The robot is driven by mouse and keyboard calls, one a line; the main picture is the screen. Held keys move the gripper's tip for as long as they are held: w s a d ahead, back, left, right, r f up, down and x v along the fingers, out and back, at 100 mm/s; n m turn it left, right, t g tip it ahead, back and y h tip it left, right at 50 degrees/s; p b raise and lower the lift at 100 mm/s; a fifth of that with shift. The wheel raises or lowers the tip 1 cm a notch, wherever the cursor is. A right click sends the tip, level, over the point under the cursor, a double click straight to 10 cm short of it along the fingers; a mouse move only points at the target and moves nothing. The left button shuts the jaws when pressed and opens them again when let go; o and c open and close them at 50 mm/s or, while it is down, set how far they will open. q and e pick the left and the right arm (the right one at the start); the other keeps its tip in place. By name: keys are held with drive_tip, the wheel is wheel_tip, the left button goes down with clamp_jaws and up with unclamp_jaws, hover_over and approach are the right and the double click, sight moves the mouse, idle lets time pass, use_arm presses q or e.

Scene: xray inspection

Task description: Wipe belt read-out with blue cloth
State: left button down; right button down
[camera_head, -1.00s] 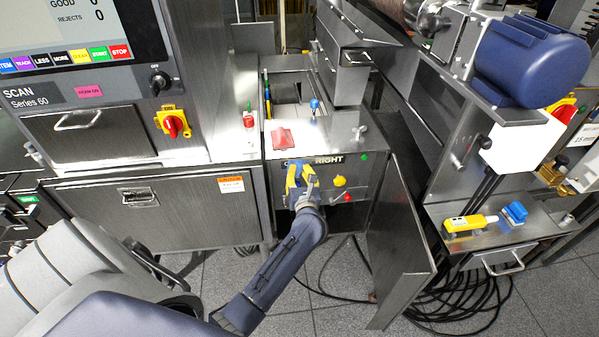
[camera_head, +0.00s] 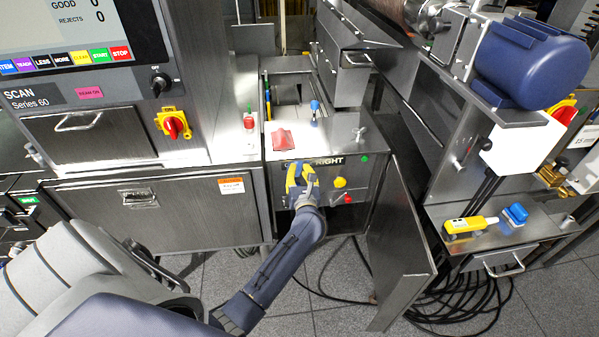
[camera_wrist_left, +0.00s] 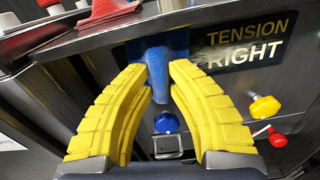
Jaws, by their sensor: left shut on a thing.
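My left gripper (camera_head: 302,180) is in front of the left part of the dark read-out marked TENSION RIGHT. In the left wrist view its yellow fingers (camera_wrist_left: 158,85) are shut on the blue cloth (camera_wrist_left: 160,62), which hangs between the tips. The cloth's upper end overlaps the left end of the read-out (camera_wrist_left: 240,50); whether it presses on it I cannot tell. A pale smear shows on the read-out beside the cloth. My right gripper is not clearly in view.
A yellow knob (camera_head: 340,182) and a red knob (camera_head: 348,198) sit right of the gripper. A blue knob (camera_wrist_left: 166,122) is below the cloth. A red piece (camera_head: 283,139) lies on the ledge above. An open cabinet door (camera_head: 402,245) stands to the right, with cables on the floor.

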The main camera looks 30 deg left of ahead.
use_arm(q)
drive_tip(key=shift+w+a, duration=0.35)
drive_tip(key=shift+w, duration=0.05)
idle(0.4)
drive_tip(key=w+d, duration=1)
drive_tip(key=d, duration=0.1)
drive_tip(key=shift+d, duration=0.35)
idle(1.4)
drive_tip(key=shift+r, duration=0.1)
drive_tip(key=shift+s+a, duration=1.4)
drive_tip(key=shift+a, duration=0.05)
